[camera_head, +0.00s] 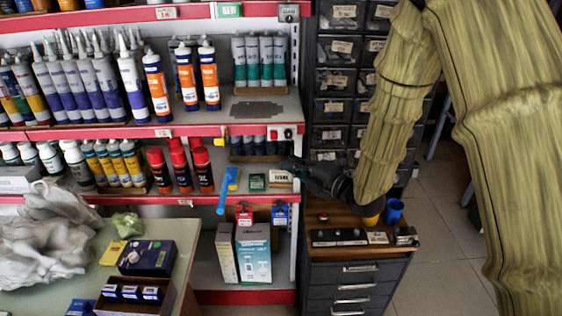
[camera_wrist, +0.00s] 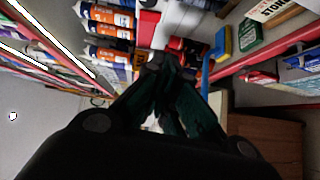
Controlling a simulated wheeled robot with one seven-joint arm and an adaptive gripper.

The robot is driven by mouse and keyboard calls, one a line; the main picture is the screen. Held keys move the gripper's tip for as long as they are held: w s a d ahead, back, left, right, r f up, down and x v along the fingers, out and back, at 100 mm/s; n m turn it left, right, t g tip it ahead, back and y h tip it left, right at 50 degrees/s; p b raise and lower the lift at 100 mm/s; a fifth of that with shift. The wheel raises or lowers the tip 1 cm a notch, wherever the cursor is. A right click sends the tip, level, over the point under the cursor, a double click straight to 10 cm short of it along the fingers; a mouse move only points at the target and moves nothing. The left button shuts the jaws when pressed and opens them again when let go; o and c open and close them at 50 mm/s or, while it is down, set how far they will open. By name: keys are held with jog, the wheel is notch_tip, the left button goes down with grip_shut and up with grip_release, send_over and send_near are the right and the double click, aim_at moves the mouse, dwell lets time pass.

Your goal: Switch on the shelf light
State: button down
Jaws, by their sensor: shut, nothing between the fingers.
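A small light box with a red part and a dark part (camera_head: 286,133) sits at the right end of the middle red shelf edge. It looks like a switch, but I cannot read its marking or tell its on or off state. My gripper (camera_head: 289,163) is just below it, in front of the lower compartment, with its fingers pointing left. In the wrist view my gripper (camera_wrist: 165,66) is shut and empty, with the dark fingers together. I cannot tell whether the fingertips touch anything. No lit lamp on this shelf can be made out.
A blue-handled tool (camera_head: 228,190) hangs over the shelf edge left of my gripper. Red-capped spray cans (camera_head: 180,165) stand farther left. A drawer cabinet (camera_head: 355,272) with a blue cup (camera_head: 394,211) is below my arm. Another small grey box (camera_head: 289,13) is on the upper shelf edge.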

jog(key=shift+b+v, duration=0.4)
jog(key=shift+v, duration=1.55)
jog(key=shift+a+f, duration=0.1)
jog(key=shift+f, duration=0.05)
jog(key=s+d+f+m+h, duration=0.2)
jog(key=f+m, duration=0.1)
jog(key=f, duration=0.3)
jog(key=s+d+f+m+g+h, duration=0.1)
jog(key=f+m, duration=0.2)
jog(key=f, duration=0.2)
jog(key=s+d+f+m+h, duration=0.2)
jog(key=f+m, duration=0.1)
jog(key=f, duration=0.3)
jog(key=s+d+f+m+g+h, duration=0.25)
jog(key=s+f+m, duration=0.25)
jog(key=s+f, duration=0.3)
jog(key=s+d+f+m+g+h, duration=0.2)
jog(key=s+d+f+m+g, duration=0.15)
jog(key=s+f, duration=0.5)
jog(key=s+d+f+m+g+h, duration=0.1)
jog(key=s+f+m, duration=0.3)
jog(key=s, duration=0.6)
jog(key=s+d+f+m+g+h, duration=0.2)
jog(key=s+d+f+m+g, duration=0.1)
jog(key=s, duration=0.7)
notch_tip(320, 180, down, 3)
jog(key=shift+s+f+m+g, duration=0.1)
jog(key=shift+s+m+g, duration=0.15)
jog(key=shift+m+g, duration=0.75)
